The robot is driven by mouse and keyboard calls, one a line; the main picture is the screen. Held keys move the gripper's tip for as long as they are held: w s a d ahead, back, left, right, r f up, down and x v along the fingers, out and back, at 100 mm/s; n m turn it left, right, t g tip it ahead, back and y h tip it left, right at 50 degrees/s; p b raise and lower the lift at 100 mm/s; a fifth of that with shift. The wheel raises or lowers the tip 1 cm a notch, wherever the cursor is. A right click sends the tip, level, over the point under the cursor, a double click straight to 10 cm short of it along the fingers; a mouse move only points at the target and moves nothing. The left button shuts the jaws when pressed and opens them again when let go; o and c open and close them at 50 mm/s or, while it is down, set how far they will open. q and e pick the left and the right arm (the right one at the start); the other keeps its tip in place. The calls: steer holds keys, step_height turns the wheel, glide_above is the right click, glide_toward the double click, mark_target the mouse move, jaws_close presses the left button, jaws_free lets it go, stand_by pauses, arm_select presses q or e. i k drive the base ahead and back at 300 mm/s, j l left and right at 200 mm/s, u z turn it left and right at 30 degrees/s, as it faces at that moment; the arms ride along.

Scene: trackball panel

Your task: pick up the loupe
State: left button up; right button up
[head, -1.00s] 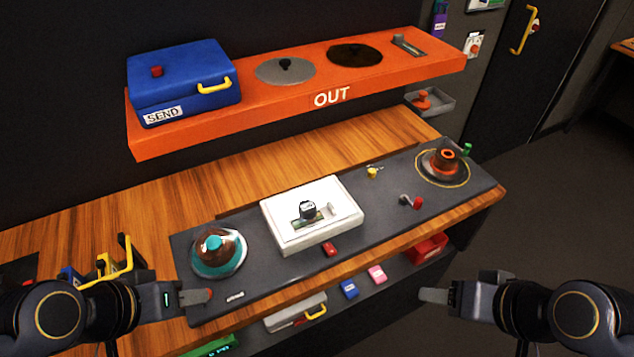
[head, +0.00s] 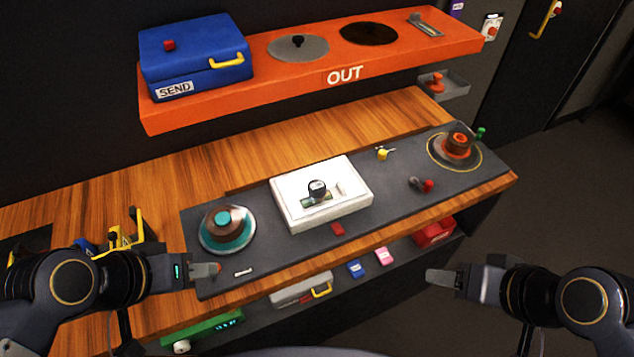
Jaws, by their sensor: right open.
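The loupe (head: 317,188), a small dark-rimmed clear cylinder, appears to stand on the white box (head: 350,206) in the middle of the dark panel. A greenish strip lies at its foot. My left gripper (head: 206,269) is over the panel's front left corner, left of and nearer than the loupe, apart from it. I see it edge-on, so its jaw gap does not show. My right gripper (head: 445,277) is open and empty, in front of the counter edge, right of and nearer than the loupe.
Domed trackballs stand at the panel's left (head: 227,230) and right (head: 455,149) ends. A red-knobbed lever (head: 423,185) and a yellow knob (head: 382,153) stand right of the white box. The orange shelf (head: 300,91) overhangs behind. A yellow-handled item (head: 136,228) is near my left arm.

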mark_target(316, 188)
steer(key=i+l+u, duration=0.1)
steer(key=l+u, duration=0.2)
steer(key=u, duration=0.2)
steer(key=l+u, duration=0.3)
steer(key=u, duration=0.15)
steer(key=l+u, duration=0.35)
steer(key=u, duration=0.15)
steer(key=i, duration=0.05)
